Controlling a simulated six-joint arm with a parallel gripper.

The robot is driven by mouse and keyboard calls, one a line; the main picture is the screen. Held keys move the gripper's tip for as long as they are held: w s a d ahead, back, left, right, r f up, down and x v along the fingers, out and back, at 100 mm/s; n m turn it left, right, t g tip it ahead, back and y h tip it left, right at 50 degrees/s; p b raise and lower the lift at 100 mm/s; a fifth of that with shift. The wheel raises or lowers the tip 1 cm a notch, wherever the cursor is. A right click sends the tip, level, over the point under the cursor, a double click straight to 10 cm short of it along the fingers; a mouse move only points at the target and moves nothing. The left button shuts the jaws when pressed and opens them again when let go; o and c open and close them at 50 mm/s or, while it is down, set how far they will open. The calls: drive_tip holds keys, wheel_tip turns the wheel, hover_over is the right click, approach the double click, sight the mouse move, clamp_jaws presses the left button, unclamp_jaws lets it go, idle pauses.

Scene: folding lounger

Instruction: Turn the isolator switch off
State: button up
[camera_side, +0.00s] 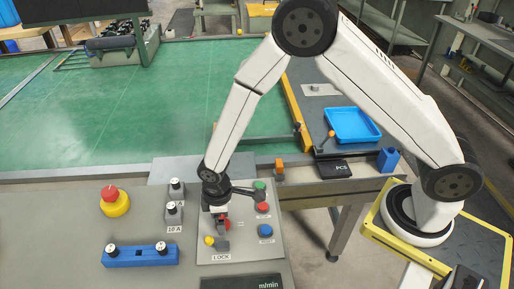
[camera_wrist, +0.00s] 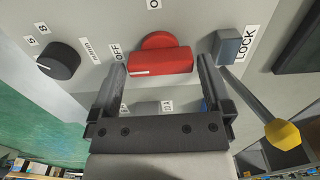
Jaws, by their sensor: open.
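The isolator switch is a red bar handle on a round red base (camera_wrist: 160,60), seen in the wrist view on the grey panel. The label OFF (camera_wrist: 117,52) is to its left; another label at the top is cut off. The bar lies across the picture. My gripper (camera_wrist: 163,76) is open, with one finger on either side of the bar; I cannot tell whether they touch it. In the side view my gripper (camera_side: 215,204) points down just above the red switch (camera_side: 225,225), which it partly hides.
A grey lock block (camera_wrist: 228,46) and a yellow-tipped lever (camera_wrist: 282,134) are close to the right finger. A black knob (camera_wrist: 58,61) is left. In the side view, green, red and blue buttons (camera_side: 265,231) and a red emergency stop (camera_side: 114,199) are on the console.

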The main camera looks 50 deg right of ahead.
drive_tip(key=shift+r, duration=3.6)
drive_tip(key=shift+d+r, duration=0.1)
drive_tip(key=s+d+r+m+t, duration=0.1)
drive_tip(key=s+d+r+m, duration=0.3)
drive_tip(key=d, duration=0.4)
drive_tip(key=s+d+r+m+t, duration=0.1)
drive_tip(key=s+d+r+m, duration=0.3)
drive_tip(key=d, duration=0.4)
drive_tip(key=shift+s+d+r+m+t, duration=0.2)
drive_tip(key=shift+s+r+m+t, duration=0.15)
drive_tip(key=shift+s+m, duration=0.3)
